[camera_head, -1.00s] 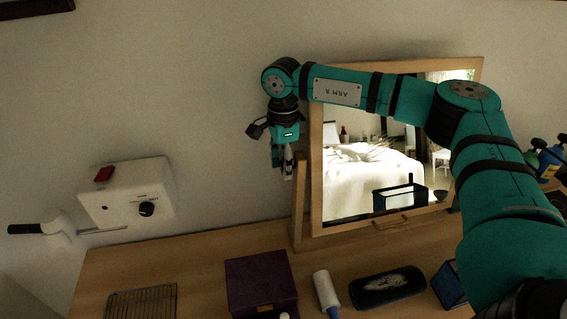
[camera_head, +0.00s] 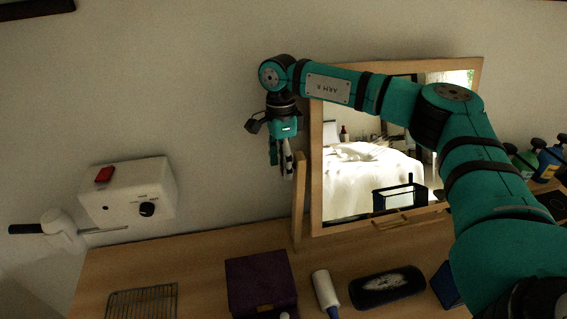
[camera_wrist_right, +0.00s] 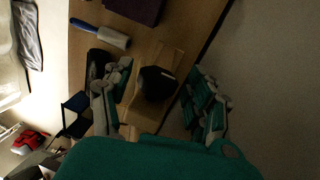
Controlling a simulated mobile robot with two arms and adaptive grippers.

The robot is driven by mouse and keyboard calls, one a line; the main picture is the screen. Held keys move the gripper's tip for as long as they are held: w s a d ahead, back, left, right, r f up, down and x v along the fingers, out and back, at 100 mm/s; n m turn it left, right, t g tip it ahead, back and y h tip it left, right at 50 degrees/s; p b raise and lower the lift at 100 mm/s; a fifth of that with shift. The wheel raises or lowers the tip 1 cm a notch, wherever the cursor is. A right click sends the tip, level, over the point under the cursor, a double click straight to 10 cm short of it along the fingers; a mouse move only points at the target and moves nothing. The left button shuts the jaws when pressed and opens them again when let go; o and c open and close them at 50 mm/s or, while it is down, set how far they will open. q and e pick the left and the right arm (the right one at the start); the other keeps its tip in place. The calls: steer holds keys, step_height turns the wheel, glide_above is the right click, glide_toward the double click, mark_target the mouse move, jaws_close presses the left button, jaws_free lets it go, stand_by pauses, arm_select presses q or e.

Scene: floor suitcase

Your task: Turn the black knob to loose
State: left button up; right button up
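In the right wrist view a rounded black knob (camera_wrist_right: 157,83) shows between my fingers, in front of a light wooden part (camera_wrist_right: 148,116). My right gripper (camera_wrist_right: 160,95) is open, with fingers on both sides of the knob; I cannot tell whether they touch it. In the head view my right gripper (camera_head: 283,168) points down beside the left post (camera_head: 300,200) of the mirror (camera_head: 316,190), and this knob cannot be made out there. Another black knob (camera_head: 147,209) is on the white wall box (camera_head: 125,195) at left. My left gripper is not in view.
The wooden tabletop (camera_head: 205,262) carries a wire rack (camera_head: 142,303), a purple box (camera_head: 260,285), a lint roller (camera_head: 325,292) and a dark oval case (camera_head: 387,287). A red switch (camera_head: 105,174) is on the wall box.

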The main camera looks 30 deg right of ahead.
step_height(320, 180, up, 12)
steer(key=w, duration=0.1)
steer(key=shift+w+d, duration=0.25)
steer(key=shift+w, duration=0.15)
steer(key=shift+f, duration=0.15)
stand_by(0.5)
